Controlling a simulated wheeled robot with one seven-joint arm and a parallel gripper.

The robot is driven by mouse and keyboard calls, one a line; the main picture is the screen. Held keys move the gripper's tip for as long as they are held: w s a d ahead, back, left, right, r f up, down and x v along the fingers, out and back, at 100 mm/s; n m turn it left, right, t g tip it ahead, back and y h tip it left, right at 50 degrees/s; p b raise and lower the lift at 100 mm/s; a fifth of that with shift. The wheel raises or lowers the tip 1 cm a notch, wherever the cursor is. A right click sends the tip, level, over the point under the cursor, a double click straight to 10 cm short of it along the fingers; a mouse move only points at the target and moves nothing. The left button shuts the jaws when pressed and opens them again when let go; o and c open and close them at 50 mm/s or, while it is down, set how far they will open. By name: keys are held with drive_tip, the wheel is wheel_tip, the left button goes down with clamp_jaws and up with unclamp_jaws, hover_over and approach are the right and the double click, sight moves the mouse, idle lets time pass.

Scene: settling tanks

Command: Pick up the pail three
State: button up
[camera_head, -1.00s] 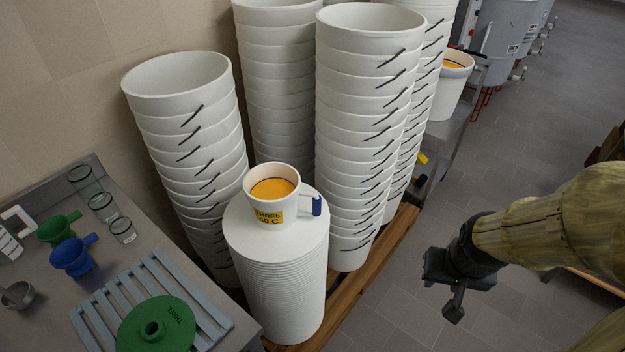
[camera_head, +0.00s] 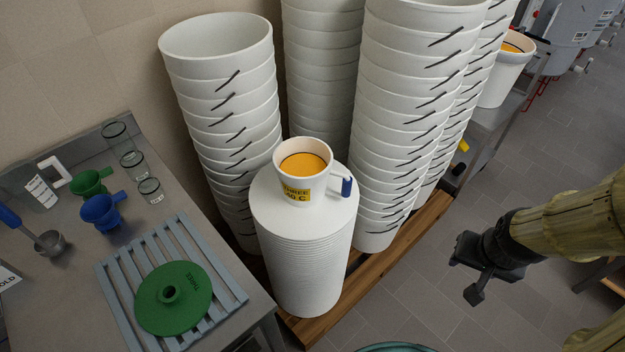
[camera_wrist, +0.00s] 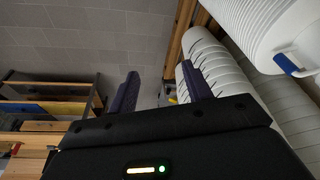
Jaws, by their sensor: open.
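Pail three (camera_head: 303,172) is a small white pail with orange contents, a yellow label reading THREE and a handle with a blue grip on its right side. It stands upright on a stack of white lids (camera_head: 305,250). My gripper (camera_head: 474,283) is well to the right of the pail, apart from it. In the wrist view my gripper (camera_wrist: 162,90) has its two fingers spread with nothing between them. The blue grip (camera_wrist: 289,65) shows at the upper right of the wrist view; most of the pail is out of that view.
Tall stacks of white buckets (camera_head: 222,110) stand close behind the pail. A steel table (camera_head: 60,290) at left holds a slatted rack, a green lid (camera_head: 172,300), funnels and jars. Another pail with orange contents (camera_head: 508,68) stands at the back right. The floor around my gripper looks clear.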

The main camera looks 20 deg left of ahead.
drive_tip(key=w+a+f+m+t+y+b, duration=0.1)
drive_tip(key=w+a+f+m+y, duration=0.15)
drive_tip(key=a+f, duration=0.55)
drive_tip(key=w+a+f+m+t+y+b, duration=0.1)
drive_tip(key=a+f+y+b, duration=0.15)
drive_tip(key=a+f, duration=0.5)
drive_tip(key=s+a+m+t+y+b, duration=0.2)
drive_tip(key=a+m+t+y, duration=0.4)
drive_tip(key=a+m, duration=0.85)
drive_tip(key=w+d+m+t+h, duration=0.1)
drive_tip(key=m, duration=0.3)
drive_tip(key=d+r+m+t+h+b, duration=0.1)
drive_tip(key=m+t, duration=0.1)
drive_tip(key=m, duration=0.2)
drive_tip(key=w+d+m+t+h, duration=0.1)
drive_tip(key=m+t, duration=0.1)
drive_tip(key=m, duration=0.2)
drive_tip(key=shift+w+d+r+m+h+b, duration=0.3)
drive_tip(key=shift+w+d+r+m+b, duration=0.05)
drive_tip(key=shift+d+m+b, duration=0.05)
